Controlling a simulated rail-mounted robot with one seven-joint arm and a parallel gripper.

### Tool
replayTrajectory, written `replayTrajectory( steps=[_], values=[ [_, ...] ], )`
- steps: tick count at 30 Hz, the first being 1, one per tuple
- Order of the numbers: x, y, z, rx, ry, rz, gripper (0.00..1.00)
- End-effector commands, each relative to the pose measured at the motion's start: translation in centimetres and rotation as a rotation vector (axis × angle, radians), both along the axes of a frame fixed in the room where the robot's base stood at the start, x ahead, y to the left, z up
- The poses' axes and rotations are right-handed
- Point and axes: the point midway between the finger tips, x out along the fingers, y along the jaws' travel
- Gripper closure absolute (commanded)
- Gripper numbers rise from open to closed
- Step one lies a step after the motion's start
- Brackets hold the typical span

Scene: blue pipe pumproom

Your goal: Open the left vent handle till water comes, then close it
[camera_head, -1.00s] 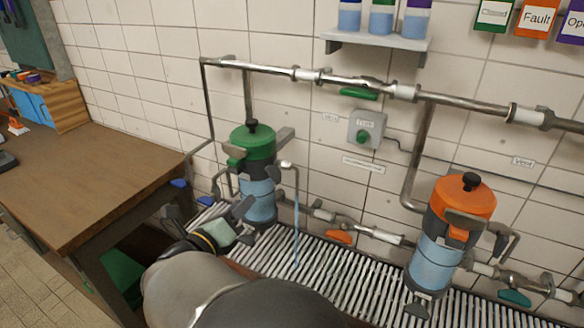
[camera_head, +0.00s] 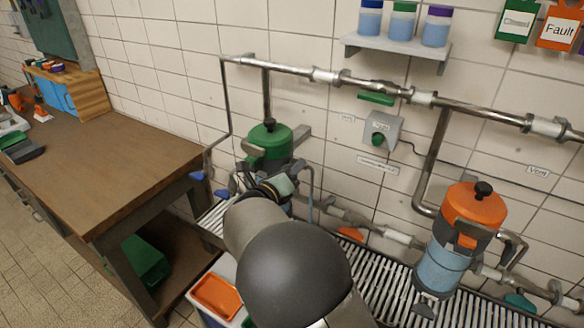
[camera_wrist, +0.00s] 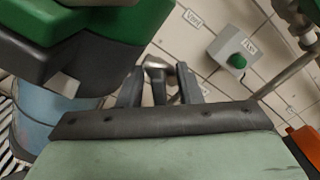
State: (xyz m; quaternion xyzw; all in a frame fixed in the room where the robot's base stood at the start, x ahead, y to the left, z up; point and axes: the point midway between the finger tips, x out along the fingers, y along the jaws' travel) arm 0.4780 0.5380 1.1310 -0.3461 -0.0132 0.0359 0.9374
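The left filter unit has a green lid (camera_head: 270,140) with a black knob, and a blue-tinted body largely hidden behind my arm in the head view. Its green housing (camera_wrist: 75,30) fills the upper left of the wrist view. A thin bent pipe (camera_head: 312,182) comes down at its right side, with a faint bluish streak below it. My gripper (camera_wrist: 158,88) is open, with a grey metal piece (camera_wrist: 155,66) between its fingertips. I cannot tell whether this piece is the vent handle or whether the fingers touch it. In the head view, my arm hides the fingers.
An orange-lidded filter unit (camera_head: 473,204) stands at the right. A grey box with a green button (camera_head: 378,138) is on the wall. Metal pipes (camera_head: 300,70) run above the slatted grate (camera_head: 385,285). A wooden workbench (camera_head: 110,165) stands at the left.

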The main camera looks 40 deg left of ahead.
Motion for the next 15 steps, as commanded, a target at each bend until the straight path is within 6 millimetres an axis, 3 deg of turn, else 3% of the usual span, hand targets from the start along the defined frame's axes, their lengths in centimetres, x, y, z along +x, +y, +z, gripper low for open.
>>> replayTrajectory(
  steps=[5, 8, 9, 15],
  values=[
    [0.0, -0.01, -0.02, 0.0, 0.0, 0.0, 0.68],
    [-0.01, -0.01, -0.02, 0.0, 0.0, 0.0, 0.96],
    [-0.01, -0.01, -0.02, 0.0, 0.0, 0.0, 1.0],
    [-0.02, -0.02, -0.05, 0.003, 0.0, -0.001, 1.0]
  ],
)
